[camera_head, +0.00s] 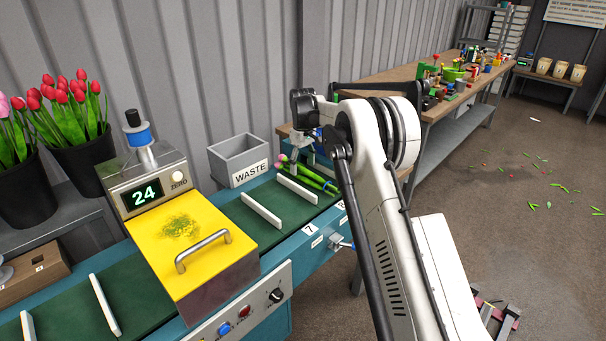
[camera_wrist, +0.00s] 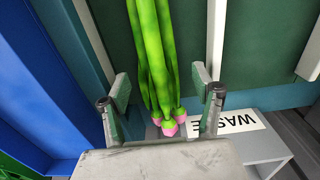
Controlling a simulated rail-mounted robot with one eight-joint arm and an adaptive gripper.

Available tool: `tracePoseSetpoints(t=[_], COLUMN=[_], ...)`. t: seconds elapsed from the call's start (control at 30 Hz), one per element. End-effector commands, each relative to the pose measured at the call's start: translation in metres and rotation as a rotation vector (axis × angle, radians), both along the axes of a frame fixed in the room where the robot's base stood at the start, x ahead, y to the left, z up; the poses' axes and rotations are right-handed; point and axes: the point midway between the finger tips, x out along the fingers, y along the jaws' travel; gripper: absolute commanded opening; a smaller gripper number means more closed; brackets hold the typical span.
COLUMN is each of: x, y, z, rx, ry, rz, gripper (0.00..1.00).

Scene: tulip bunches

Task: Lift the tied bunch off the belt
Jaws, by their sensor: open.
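The tulip bunch (camera_head: 315,180) lies on the dark green belt (camera_head: 252,222) just past the WASTE bin, between white cleats. In the wrist view the bunch (camera_wrist: 154,50) shows long green stems, with pink heads near the gripper's palm. I cannot make out a tie. My gripper (camera_wrist: 161,86) is open, with one finger on each side of the stems and a gap on both sides. In the head view my gripper (camera_head: 308,158) is over the bunch's flower end, partly hidden by my arm. I cannot tell its height above the belt.
A grey WASTE bin (camera_head: 238,158) stands close beside the belt; it also shows in the wrist view (camera_wrist: 262,150). White cleats (camera_head: 297,190) cross the belt. A yellow-topped machine (camera_head: 190,240) reading 24 spans it at left. Black tulip buckets (camera_head: 85,165) stand behind.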

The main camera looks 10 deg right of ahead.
Motion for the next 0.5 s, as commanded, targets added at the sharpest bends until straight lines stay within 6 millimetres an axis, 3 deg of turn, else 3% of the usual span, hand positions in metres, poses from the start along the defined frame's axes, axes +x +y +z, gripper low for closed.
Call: tracePoseSetpoints(t=[0.2,0.47,0.5], x=[0.001,0.001,0.001], y=[-0.001,-0.001,-0.001], z=[-0.031,-0.035,-0.035], rx=[0.0,0.0,0.0], ry=[0.0,0.0,0.0], rz=[0.0,0.0,0.0], gripper=[0.62,0.62,0.58])
